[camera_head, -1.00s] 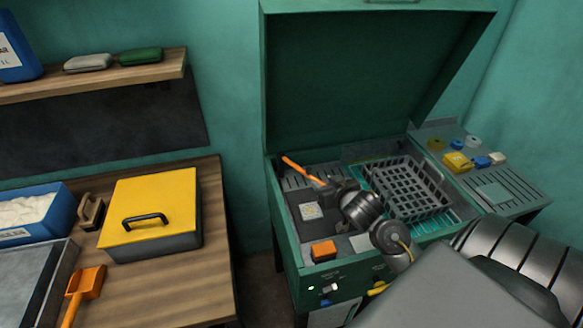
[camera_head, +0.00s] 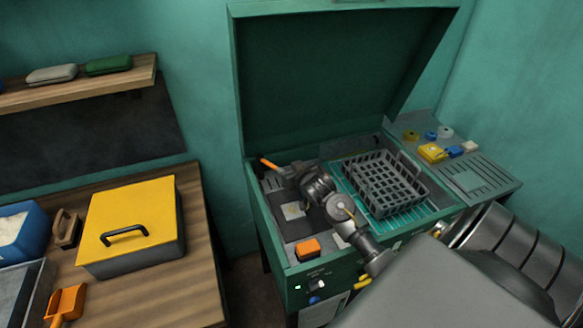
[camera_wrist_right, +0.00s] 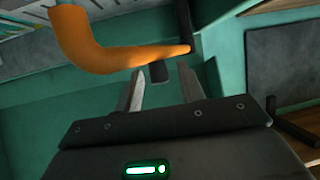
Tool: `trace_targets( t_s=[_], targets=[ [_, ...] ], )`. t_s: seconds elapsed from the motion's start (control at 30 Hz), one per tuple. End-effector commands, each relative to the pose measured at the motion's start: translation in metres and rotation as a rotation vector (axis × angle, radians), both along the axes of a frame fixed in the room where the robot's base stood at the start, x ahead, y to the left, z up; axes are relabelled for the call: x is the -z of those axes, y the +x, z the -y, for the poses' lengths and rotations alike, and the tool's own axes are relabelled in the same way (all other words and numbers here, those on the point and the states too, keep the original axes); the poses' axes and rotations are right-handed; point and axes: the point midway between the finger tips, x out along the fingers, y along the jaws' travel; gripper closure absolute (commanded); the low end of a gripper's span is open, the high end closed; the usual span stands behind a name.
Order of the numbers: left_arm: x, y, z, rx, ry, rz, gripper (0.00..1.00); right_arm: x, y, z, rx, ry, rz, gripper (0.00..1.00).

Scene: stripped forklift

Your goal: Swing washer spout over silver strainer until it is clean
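The washer is an open green cabinet (camera_head: 253,205) with its lid raised. Its orange spout (camera_head: 268,163) is at the back left of the basin, mostly hidden behind my right gripper (camera_head: 284,169). In the right wrist view the curved spout (camera_wrist_right: 110,52) crosses just beyond the fingertips (camera_wrist_right: 160,80). The fingers are apart, with a small dark block (camera_wrist_right: 158,72) showing between them; I cannot tell whether they touch it. A small pale silver square (camera_head: 293,210), perhaps the strainer, lies in the dark left part of the basin. My left gripper is out of view.
A grey basket (camera_head: 385,183) fills the basin's right side. An orange block (camera_head: 307,249) sits on the front rim. A side shelf (camera_head: 467,182) holds several small items. A wooden table (camera_head: 190,240) with a yellow-lidded box (camera_head: 130,215) stands left.

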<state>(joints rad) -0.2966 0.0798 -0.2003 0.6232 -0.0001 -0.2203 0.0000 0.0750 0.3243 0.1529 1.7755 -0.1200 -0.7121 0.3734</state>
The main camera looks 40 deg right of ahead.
Motion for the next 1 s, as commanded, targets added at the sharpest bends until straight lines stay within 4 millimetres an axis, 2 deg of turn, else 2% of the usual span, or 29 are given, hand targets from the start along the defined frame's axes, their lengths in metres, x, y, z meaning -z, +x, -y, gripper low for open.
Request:
trace_targets(
  t_s=[0.3, 0.6, 0.87, 0.97, 1.0],
  targets=[
    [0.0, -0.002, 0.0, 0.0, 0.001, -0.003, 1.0, 0.002, 0.001, 0.002, 0.003, 0.0, -0.001, 0.61],
    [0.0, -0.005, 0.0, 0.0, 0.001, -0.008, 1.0, 0.002, 0.001, 0.002, 0.003, 0.0, -0.001, 1.0],
    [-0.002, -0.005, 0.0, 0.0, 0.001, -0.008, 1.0, 0.001, 0.001, -0.001, 0.001, 0.001, -0.002, 1.0],
    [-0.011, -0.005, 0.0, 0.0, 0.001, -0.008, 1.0, -0.002, 0.0, -0.015, -0.002, 0.004, -0.002, 1.0],
    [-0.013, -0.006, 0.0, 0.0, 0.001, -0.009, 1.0, -0.001, 0.003, -0.026, -0.009, 0.007, -0.001, 1.0]
  ],
)
